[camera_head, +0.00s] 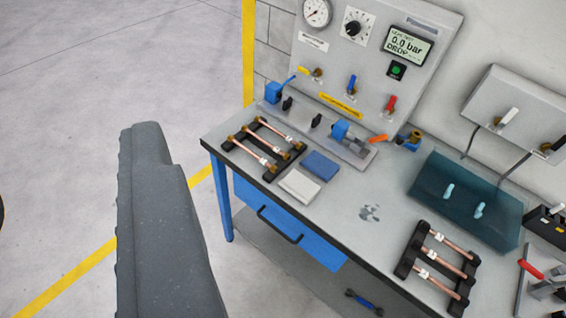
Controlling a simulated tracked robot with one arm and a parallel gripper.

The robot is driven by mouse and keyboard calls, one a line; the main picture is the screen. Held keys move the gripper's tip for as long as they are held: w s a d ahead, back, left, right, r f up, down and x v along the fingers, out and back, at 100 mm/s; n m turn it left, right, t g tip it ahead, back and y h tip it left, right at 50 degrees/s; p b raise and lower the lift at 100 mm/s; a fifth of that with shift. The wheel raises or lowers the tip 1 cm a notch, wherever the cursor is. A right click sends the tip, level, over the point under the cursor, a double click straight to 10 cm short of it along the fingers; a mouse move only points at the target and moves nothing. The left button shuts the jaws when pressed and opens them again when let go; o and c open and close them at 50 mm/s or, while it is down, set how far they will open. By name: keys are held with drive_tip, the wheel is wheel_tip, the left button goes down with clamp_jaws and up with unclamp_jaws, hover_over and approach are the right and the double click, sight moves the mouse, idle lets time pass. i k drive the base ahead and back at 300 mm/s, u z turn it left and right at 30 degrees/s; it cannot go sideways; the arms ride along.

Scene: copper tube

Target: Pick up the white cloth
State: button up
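The white cloth (300,186) is a small flat pad lying on the grey workbench (345,205), close to its front edge. A similar blue cloth (320,165) lies right behind it. A dark grey part of my gripper (160,215) fills the lower left of the view, over the floor and left of the bench. It is well apart from the white cloth and nearer the camera. Only this one part shows, so I cannot tell how far the fingers are apart. Nothing covers the white cloth.
A black rack with copper tubes (265,147) stands left of the cloths, and another rack (438,268) stands at the right. A clamp fixture (350,142) is behind. A teal tray (425,178) lies farther right. A blue drawer (285,222) is below. The floor at left is open.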

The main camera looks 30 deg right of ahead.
sight(296, 184)
drive_tip(key=z, duration=0.3)
drive_tip(key=i, duration=0.9)
drive_tip(key=z, duration=0.6)
